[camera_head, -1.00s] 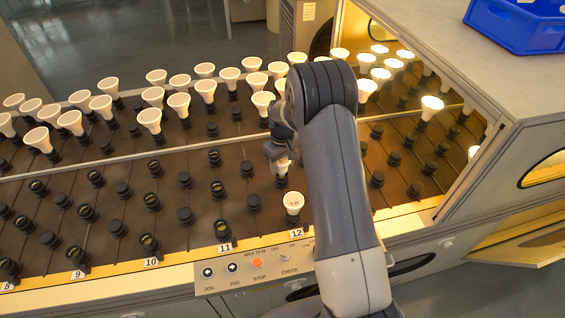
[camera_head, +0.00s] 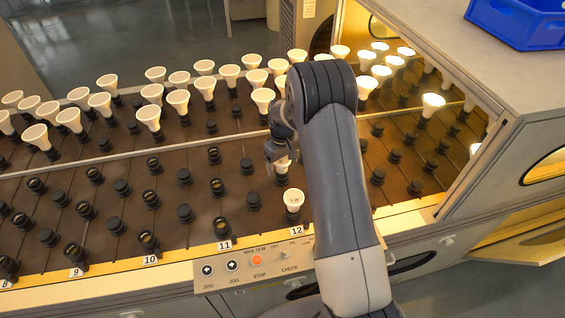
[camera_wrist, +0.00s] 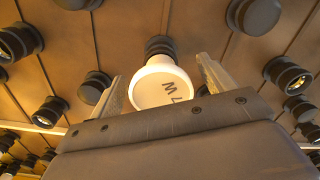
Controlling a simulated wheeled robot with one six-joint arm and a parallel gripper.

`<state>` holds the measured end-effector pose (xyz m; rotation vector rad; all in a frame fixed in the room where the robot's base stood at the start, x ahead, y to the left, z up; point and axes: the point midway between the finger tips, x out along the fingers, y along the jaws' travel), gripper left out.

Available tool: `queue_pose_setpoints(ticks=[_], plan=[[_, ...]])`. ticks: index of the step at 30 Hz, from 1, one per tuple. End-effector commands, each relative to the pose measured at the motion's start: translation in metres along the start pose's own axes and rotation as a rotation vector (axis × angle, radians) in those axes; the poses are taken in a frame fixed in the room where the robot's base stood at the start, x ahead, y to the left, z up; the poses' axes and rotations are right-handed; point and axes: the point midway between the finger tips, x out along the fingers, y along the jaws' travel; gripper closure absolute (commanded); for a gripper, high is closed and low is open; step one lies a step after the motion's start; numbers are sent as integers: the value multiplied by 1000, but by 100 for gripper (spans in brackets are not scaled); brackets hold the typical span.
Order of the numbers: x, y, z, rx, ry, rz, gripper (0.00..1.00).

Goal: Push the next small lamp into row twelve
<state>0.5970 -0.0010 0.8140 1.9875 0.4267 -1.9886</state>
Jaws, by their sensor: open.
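My gripper (camera_head: 279,155) is over row twelve, just behind the front lamp. In the wrist view its fingers (camera_wrist: 160,85) stand open on both sides of a small white lamp (camera_wrist: 164,88), with gaps beside it. In the head view this lamp is mostly hidden by the gripper. Another small white lamp (camera_head: 293,197) stands upright in the front socket by the label 12 (camera_head: 297,236).
Empty black sockets (camera_head: 253,200) fill the rows to the left. Larger white reflector lamps (camera_head: 178,99) stand in the back rows. A lit cabinet (camera_head: 500,150) is at right, with a blue crate (camera_head: 515,25) on top. A button panel (camera_head: 257,268) runs along the front edge.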

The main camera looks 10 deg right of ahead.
Motion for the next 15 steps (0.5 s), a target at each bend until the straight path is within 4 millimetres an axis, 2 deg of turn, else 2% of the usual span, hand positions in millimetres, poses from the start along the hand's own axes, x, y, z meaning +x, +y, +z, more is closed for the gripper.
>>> queue_pose_setpoints(ticks=[5, 15], plan=[[-16, 0, -1, 0, 4, 2, 22], [-82, 0, -1, 0, 5, 2, 22]])
